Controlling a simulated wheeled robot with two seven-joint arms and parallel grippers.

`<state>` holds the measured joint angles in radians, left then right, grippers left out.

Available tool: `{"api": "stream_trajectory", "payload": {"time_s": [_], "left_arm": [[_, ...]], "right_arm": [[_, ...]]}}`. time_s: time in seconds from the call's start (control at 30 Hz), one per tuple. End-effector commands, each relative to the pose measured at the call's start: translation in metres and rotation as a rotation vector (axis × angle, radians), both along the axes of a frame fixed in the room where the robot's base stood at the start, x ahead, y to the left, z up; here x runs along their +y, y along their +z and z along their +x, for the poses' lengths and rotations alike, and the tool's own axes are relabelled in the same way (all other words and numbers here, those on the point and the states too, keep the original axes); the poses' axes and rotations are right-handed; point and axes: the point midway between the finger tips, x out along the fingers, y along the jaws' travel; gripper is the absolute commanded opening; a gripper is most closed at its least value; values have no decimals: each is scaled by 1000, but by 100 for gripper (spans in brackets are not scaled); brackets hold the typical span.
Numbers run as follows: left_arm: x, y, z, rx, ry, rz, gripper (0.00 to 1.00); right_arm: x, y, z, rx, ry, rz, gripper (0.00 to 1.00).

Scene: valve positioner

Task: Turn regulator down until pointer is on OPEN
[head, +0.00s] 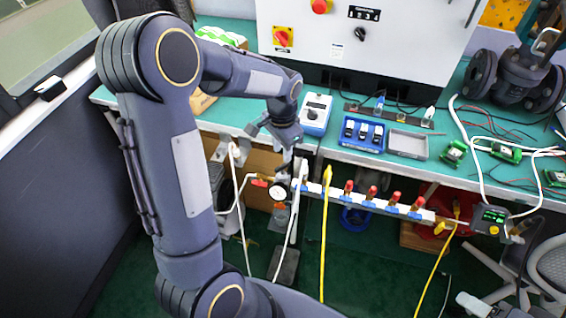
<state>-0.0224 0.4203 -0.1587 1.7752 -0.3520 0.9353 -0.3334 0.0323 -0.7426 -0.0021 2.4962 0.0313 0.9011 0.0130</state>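My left gripper (286,162) points down at the front edge of the bench, at the left end of a white manifold bar. It is just above a small round white-faced gauge (278,191), which is likely on the regulator. The regulator's knob is hidden or too small to make out, and I cannot tell whether the fingers touch it. The fingers are dark and small, so their opening does not show. A pointer and an OPEN mark cannot be made out. My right gripper cannot be clearly made out.
The manifold bar (335,194) carries several red-topped valves along the bench front. Yellow and white hoses hang below. On the green bench (335,153) are a blue-white meter (316,113), a blue tray (361,135), a grey tray (407,144) and a dark valve (514,76).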

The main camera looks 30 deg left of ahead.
Motion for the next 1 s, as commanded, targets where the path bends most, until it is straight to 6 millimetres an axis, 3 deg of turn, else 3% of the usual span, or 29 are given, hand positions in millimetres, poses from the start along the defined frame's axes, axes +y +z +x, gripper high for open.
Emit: {"api": "stream_trajectory", "payload": {"time_s": [0.5, 0.87, 1.0], "left_arm": [[0, -71, 0, 5, -3, 2, 31], [0, -78, 0, 2, -2, 2, 31], [0, -78, 0, 2, -2, 2, 16]], "right_arm": [[0, -6, 0, 0, 0, 0, 58], [0, -6, 0, 0, 0, 0, 58], [0, -6, 0, 0, 0, 0, 58]]}}
